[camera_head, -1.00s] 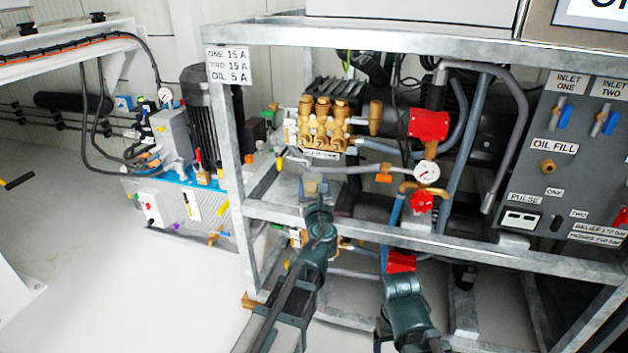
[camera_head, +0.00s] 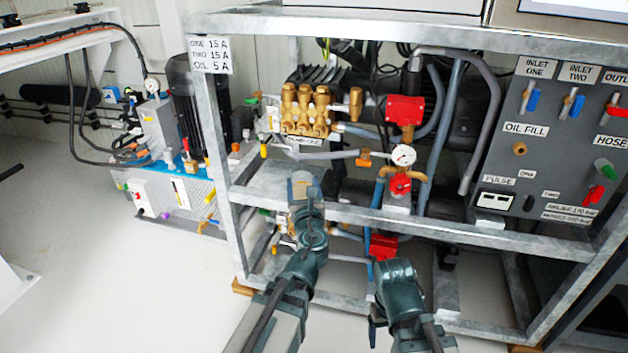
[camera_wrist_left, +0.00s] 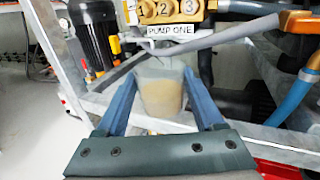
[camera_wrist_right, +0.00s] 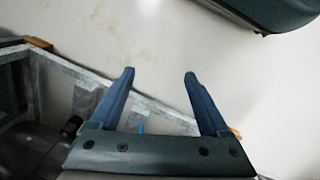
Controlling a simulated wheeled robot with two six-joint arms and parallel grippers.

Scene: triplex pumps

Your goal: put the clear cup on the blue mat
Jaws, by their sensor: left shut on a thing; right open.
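The clear cup (camera_wrist_left: 162,88) is held between the two blue fingers of my left gripper (camera_wrist_left: 160,98). It stands roughly upright and has a tan liquid in its lower part. In the head view the cup (camera_head: 304,184) shows at the tip of my left gripper (camera_head: 304,198), in front of the rack's shelf below the brass pump. I cannot tell whether the cup touches the shelf. My right gripper (camera_wrist_right: 160,85) is open and empty, low in front of the rack; its fingers are mostly hidden in the head view. I cannot make out a blue mat for certain.
A galvanised frame (camera_head: 420,222) surrounds the pump (camera_head: 308,110), hoses and gauge (camera_head: 403,155). A blue-topped power unit (camera_head: 165,180) stands left. The shelf (camera_head: 262,180) left of the cup is clear.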

